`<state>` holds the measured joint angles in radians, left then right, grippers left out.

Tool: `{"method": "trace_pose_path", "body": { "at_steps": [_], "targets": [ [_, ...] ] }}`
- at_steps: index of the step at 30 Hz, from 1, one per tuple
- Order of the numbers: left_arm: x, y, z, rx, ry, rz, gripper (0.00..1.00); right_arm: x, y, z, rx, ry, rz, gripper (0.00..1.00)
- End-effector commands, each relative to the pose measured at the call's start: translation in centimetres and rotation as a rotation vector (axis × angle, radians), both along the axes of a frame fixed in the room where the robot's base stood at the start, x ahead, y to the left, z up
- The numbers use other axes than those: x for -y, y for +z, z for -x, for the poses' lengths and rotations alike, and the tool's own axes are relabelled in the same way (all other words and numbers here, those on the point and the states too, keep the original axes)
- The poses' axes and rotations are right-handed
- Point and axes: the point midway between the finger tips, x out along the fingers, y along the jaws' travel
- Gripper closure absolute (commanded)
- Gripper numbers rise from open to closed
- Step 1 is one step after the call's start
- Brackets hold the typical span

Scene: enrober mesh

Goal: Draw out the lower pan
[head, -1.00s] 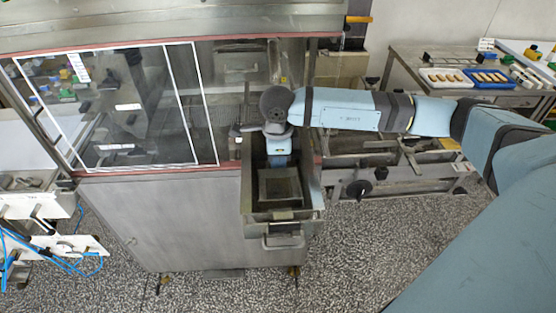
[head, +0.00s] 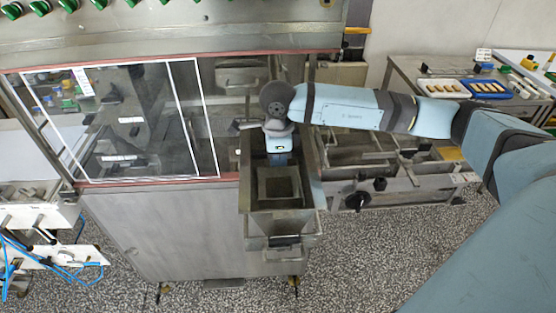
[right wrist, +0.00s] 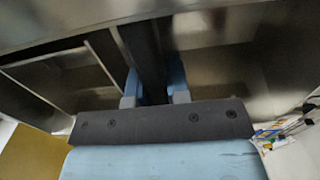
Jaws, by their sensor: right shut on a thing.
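A deep, open-topped metal pan assembly (head: 309,222) stands out from the front of the machine, with a smaller rectangular pan opening inside it. A handle (head: 285,241) shows on its front face. My right gripper (head: 279,160) reaches down over the back of this assembly. In the right wrist view its blue fingers (right wrist: 153,92) are shut on a dark upright bar (right wrist: 148,55) between metal walls. I cannot tell which pan the bar belongs to. The fingertips are hidden in the head view. My left gripper is not in view.
The machine's steel cabinet (head: 165,235) and clear panel (head: 120,120) stand to the left. A metal frame with a black knob (head: 357,201) is close on the right. A bench with white and blue trays (head: 487,88) stands farther right. Speckled floor in front is clear.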

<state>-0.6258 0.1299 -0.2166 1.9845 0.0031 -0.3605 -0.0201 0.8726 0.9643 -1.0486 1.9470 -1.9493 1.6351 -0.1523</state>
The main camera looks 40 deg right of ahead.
Motion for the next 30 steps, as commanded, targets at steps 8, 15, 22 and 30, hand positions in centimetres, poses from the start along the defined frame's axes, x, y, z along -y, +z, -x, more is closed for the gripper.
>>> {"method": "trace_pose_path", "body": {
  "at_steps": [8, 15, 22, 30],
  "targets": [
    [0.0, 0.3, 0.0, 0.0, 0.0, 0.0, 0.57, 0.0, 1.6, -0.1, 0.003, 0.0, -0.002, 1.0],
    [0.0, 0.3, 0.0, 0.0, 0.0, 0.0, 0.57, 0.0, 2.8, 0.0, 0.003, 0.001, -0.001, 1.0],
    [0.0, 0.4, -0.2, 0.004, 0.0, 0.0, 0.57, 0.0, 4.0, -0.1, 0.003, 0.001, -0.002, 1.0],
    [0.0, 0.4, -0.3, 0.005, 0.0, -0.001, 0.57, 0.0, 4.8, 0.0, 0.003, 0.001, -0.001, 1.0]
  ]
}}
